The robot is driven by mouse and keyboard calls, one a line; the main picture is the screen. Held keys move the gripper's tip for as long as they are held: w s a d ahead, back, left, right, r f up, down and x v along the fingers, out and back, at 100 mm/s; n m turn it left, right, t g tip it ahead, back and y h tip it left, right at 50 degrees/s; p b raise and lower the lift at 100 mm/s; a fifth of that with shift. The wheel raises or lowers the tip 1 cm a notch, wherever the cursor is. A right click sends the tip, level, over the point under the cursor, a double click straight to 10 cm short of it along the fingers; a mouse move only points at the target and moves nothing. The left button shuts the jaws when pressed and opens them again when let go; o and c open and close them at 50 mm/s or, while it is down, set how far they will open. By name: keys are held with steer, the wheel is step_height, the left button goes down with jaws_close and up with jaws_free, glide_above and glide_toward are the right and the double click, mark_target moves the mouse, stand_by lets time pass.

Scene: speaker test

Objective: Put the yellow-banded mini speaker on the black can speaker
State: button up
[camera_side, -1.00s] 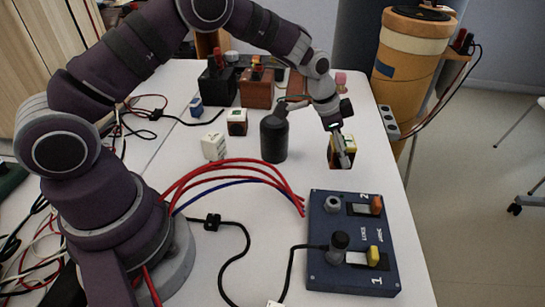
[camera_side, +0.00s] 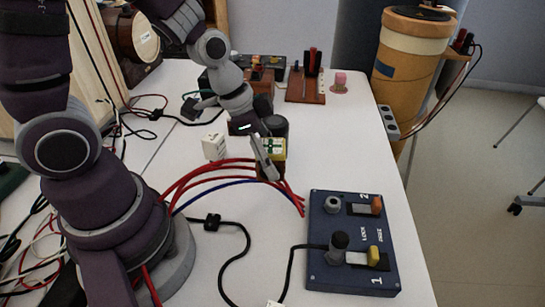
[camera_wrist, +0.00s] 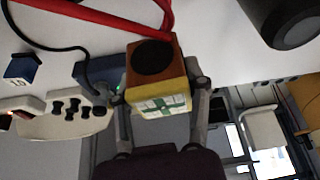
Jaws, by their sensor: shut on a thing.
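The yellow-banded mini speaker (camera_side: 275,148) is a small box with yellow edges and a green and white face. My gripper (camera_side: 266,160) is shut on it, in the air above the table. In the wrist view the speaker (camera_wrist: 172,88) sits between both fingers, its brown face with a round black disc in sight. The black can speaker (camera_side: 278,125) stands upright just behind my gripper in the side view, mostly hidden by the gripper and the held speaker. In the wrist view the can (camera_wrist: 290,22) is at the upper right, apart from the held speaker.
Red cables (camera_side: 205,172) arch over the table near the held speaker. A white block (camera_side: 214,148) stands left of it. A dark blue switch box (camera_side: 322,262) lies at the front right. A wooden stand (camera_side: 305,98) is at the back. The right table side behind the box is clear.

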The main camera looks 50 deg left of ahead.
step_height(320, 180, up, 14)
steer(key=n+y, duration=0.3)
steer(key=n, duration=0.5)
glide_above(280, 118)
steer(key=s, duration=0.2)
steer(key=shift+t, duration=0.4)
steer(key=f, duration=1.2)
steer(key=shift+w, duration=0.2)
steer(key=shift+f, duration=0.45)
steer(key=shift+f, duration=0.1)
steer(key=o, duration=1.2)
